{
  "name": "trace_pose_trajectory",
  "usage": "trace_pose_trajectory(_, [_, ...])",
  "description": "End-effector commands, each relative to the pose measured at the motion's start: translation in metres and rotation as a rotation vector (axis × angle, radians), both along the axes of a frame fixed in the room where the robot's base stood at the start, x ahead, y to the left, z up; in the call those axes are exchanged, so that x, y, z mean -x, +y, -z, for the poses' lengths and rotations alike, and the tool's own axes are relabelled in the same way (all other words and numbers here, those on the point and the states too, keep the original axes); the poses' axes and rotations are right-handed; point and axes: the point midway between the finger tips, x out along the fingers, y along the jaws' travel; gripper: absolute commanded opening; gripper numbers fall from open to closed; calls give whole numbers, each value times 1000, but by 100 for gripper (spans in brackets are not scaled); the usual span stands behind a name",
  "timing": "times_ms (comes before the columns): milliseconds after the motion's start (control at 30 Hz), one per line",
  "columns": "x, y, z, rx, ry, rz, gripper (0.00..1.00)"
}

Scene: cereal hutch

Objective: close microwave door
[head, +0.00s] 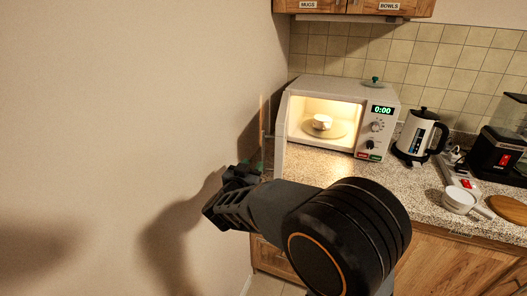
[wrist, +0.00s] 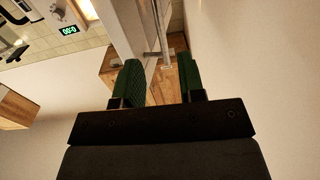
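The white microwave (head: 348,84) stands on the counter against the tiled wall, its lit cavity showing a white cup (head: 322,122) on the turntable (head: 338,132). Its door (head: 280,152) is swung wide open at the left and shows nearly edge-on. My gripper (head: 246,168) is left of the door, close to the wall. In the wrist view my gripper (wrist: 162,84) has its two green fingers apart. The metal door handle (wrist: 160,30) shows beyond the fingertips, roughly in line with the gap, with the pale door (wrist: 128,28) beside it. I cannot tell whether a finger touches the handle.
A bare wall (head: 140,100) is close on my gripper's left. Right of the microwave are a kettle (head: 420,135), a power strip (head: 455,175), a white measuring cup (head: 458,199), a wooden board (head: 508,209) and a black coffee machine (head: 495,150). Cabinets (head: 365,6) hang above.

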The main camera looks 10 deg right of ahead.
Motion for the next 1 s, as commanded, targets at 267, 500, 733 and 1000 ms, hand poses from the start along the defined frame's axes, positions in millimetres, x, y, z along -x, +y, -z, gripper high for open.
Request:
trace_pose_trajectory(267, [-45,-31,0,-1,0,2,36])
trace_pose_trajectory(500, [-72,-48,-1,-1,-1,0,36])
trace_pose_trajectory(733, [-83,-56,-1,-2,-1,-2,36])
trace_pose_trajectory(1000, [-84,-56,0,-2,-1,-3,36])
